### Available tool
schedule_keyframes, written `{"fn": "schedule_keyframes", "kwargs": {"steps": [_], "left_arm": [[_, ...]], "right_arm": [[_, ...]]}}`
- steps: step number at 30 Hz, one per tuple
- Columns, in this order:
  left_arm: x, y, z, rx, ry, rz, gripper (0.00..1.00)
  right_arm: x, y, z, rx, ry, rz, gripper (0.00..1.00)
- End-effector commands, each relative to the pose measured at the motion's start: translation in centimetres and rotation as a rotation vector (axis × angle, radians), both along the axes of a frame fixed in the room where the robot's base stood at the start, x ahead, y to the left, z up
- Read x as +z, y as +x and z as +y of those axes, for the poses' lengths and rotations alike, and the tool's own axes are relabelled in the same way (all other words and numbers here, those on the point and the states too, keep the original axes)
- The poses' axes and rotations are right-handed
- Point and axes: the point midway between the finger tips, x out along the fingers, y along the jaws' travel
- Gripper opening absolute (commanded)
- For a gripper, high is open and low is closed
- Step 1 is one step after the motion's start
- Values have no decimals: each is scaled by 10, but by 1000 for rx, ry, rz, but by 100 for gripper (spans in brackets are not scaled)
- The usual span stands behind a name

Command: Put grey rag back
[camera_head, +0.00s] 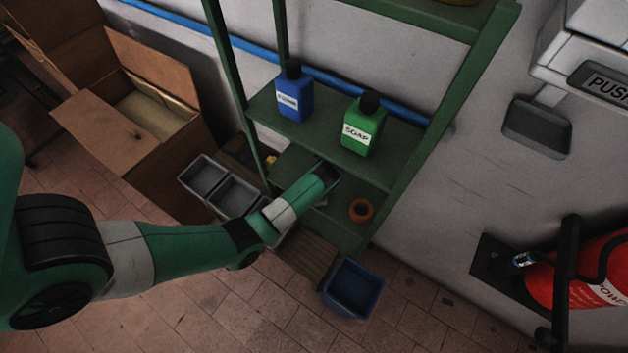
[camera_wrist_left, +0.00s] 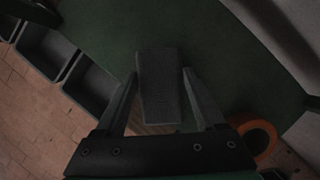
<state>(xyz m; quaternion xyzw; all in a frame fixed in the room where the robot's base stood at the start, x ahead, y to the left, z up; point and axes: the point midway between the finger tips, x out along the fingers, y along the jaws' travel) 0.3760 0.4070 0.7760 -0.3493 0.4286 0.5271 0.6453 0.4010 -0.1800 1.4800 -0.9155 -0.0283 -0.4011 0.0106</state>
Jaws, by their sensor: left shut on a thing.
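The grey rag (camera_wrist_left: 158,85) is a flat, folded-looking oblong between the fingers of my left gripper (camera_wrist_left: 160,76) in the left wrist view. The gripper is shut on it. The green lower shelf board (camera_wrist_left: 105,30) lies beyond the rag; I cannot tell whether the rag touches it. In the head view my left arm reaches into the green shelf rack, below the board with the bottles, and my left gripper (camera_head: 327,178) is mostly hidden by its own wrist. My right gripper is not in view.
An orange ring (camera_head: 361,210) lies on the lower shelf, right of my gripper. A blue bottle (camera_head: 294,97) and a green soap bottle (camera_head: 362,128) stand on the board above. Grey bins (camera_head: 203,177) are left of the rack; a blue bin (camera_head: 353,288) is in front.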

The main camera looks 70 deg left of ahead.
Motion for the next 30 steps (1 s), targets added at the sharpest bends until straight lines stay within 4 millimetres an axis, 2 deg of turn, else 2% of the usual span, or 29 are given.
{"fn": "schedule_keyframes", "kwargs": {"steps": [5, 7, 18, 19, 21, 23, 30], "left_arm": [[-4, 7, 34, 6, 1, -2, 27], [-17, 6, 32, 0, -2, 1, 27], [-19, 6, 31, 1, -1, 0, 27], [-18, 6, 31, 1, -1, 0, 77], [-18, 6, 31, 1, 0, 0, 89], [-18, 6, 31, 1, 0, 0, 100], [-17, 6, 31, 1, 0, 0, 100]], "right_arm": [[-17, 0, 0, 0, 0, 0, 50], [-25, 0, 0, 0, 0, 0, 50], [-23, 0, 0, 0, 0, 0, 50], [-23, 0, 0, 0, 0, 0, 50], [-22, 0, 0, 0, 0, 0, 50], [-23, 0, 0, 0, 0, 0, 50], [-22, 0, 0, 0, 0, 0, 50]]}}
